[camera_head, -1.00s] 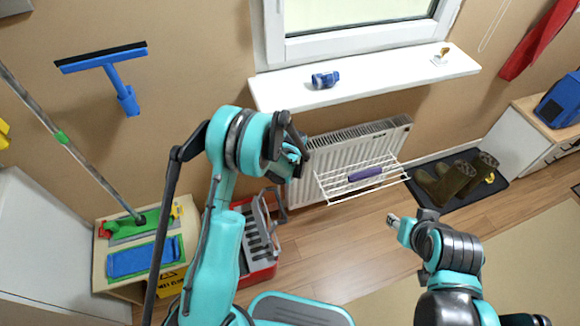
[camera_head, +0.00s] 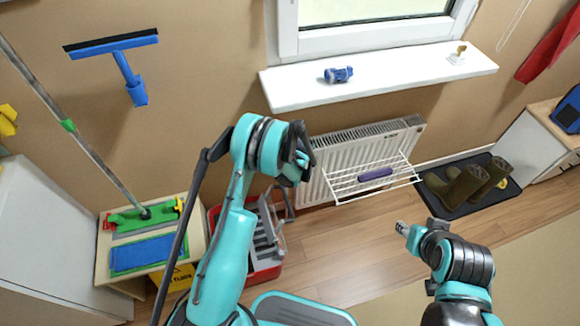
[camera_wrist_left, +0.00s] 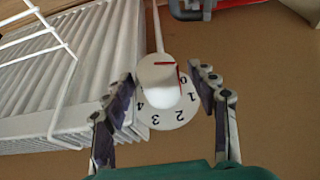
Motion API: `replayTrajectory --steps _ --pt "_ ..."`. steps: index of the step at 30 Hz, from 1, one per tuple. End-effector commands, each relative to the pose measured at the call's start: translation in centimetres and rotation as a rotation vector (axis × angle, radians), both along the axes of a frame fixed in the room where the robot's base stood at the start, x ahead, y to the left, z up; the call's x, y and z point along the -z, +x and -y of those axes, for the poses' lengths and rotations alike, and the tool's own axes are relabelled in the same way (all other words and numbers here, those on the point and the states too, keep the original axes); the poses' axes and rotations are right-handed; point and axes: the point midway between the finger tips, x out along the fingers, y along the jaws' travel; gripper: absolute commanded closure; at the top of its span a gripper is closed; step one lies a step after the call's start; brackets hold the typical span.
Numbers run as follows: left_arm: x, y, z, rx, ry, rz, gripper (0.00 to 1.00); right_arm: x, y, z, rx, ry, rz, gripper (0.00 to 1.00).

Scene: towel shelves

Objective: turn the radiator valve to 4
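The radiator valve (camera_wrist_left: 160,85) shows in the left wrist view as a white knob on a round dial (camera_wrist_left: 176,117) numbered around its rim. A red mark sits on the dial by the 0; the 4 is on the left side. My left gripper (camera_wrist_left: 161,76) is open, with one finger on each side of the knob. Whether the fingers touch it I cannot tell. In the head view my left gripper (camera_head: 300,168) is at the radiator's left end and hides the valve. My right gripper (camera_head: 403,229) is over the floor, away from the radiator; its fingers are too small to read.
The white radiator (camera_head: 345,145) carries a wire rack (camera_head: 398,179) with a purple cloth (camera_head: 375,174). A windowsill (camera_head: 420,74) with a blue object (camera_head: 338,75) juts out above. A red toolbox (camera_head: 266,273) stands below my left arm. Boots (camera_head: 465,183) stand on a dark mat at right.

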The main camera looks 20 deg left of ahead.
Motion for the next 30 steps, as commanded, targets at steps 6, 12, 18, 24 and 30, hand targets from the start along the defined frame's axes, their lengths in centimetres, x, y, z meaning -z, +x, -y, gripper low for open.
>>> replayTrajectory --steps 6,12,18,24,30 --pt "-0.02 -0.01 0.0 0.0 0.0 0.0 0.92 0.0 0.0 0.0 0.0 0.0 0.0 0.6" --pt "-0.01 -0.01 0.01 0.0 0.005 -0.004 0.92 0.0 0.0 0.0 0.0 0.0 0.0 0.6" --pt "0.02 0.05 0.17 0.001 0.054 -0.037 0.92 0.0 0.0 0.0 0.0 0.0 0.0 0.6" --pt "0.06 0.19 0.34 0.002 0.16 -0.107 0.92 0.01 0.0 0.0 0.0 0.0 0.0 0.6" --pt "0.14 0.25 0.45 0.0 0.285 -0.194 0.92 0.01 0.01 0.0 0.0 0.0 0.0 0.6"
